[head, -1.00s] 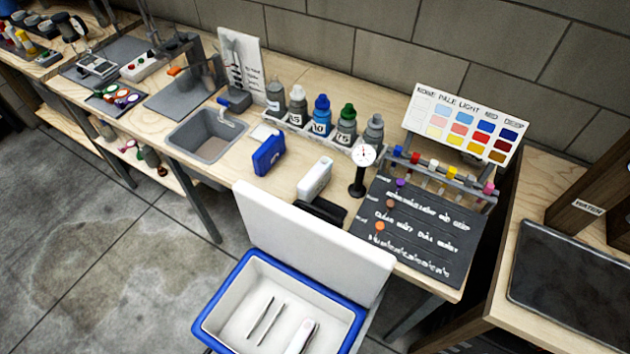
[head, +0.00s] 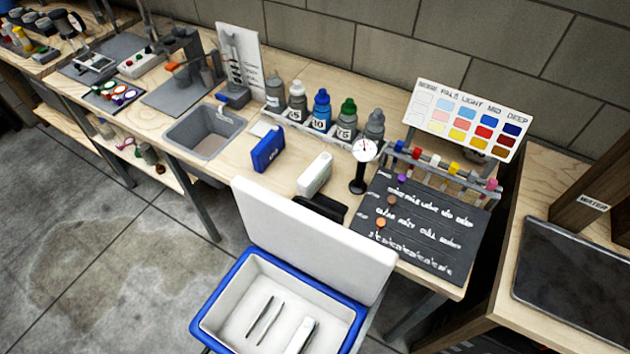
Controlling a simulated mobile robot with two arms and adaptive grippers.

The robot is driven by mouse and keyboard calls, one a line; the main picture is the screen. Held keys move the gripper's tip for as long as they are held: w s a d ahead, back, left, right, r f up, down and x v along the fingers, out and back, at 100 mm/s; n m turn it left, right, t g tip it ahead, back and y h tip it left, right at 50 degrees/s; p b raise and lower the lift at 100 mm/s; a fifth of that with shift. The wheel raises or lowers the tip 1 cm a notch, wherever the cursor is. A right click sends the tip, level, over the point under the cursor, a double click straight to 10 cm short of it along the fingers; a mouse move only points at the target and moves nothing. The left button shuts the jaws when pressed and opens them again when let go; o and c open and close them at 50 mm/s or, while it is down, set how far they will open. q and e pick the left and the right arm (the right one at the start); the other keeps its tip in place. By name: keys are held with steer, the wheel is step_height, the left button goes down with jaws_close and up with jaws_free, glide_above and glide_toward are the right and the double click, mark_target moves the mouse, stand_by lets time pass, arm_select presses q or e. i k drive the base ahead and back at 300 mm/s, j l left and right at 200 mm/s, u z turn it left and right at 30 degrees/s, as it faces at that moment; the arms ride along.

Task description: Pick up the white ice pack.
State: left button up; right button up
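The white ice pack (head: 315,175) stands on the wooden bench, behind the raised lid of the blue-and-white cooler. A blue pack (head: 268,148) of similar shape stands to its left. Another white object (head: 302,335) lies inside the open cooler, cut off by the bottom edge of the view; I cannot tell if it is also an ice pack. Neither of my grippers shows in the head view.
The cooler (head: 226,292) stands open in front of the bench, its white lid (head: 305,232) upright. A dial gauge (head: 362,170) and a black object (head: 322,207) are close to the white ice pack. Bottles (head: 321,112) stand behind. A sink (head: 205,133) is left.

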mark_target(311, 180)
steer(key=k+u, duration=0.25)
steer(key=k+j+u, duration=0.15)
steer(key=k+u, duration=0.15)
steer(key=l+u, duration=0.45)
steer(key=k+l+u, duration=0.15)
steer(key=l+u, duration=0.25)
steer(key=k+l+u, duration=0.15)
steer(key=l+u, duration=0.3)
steer(key=k+l, duration=0.1)
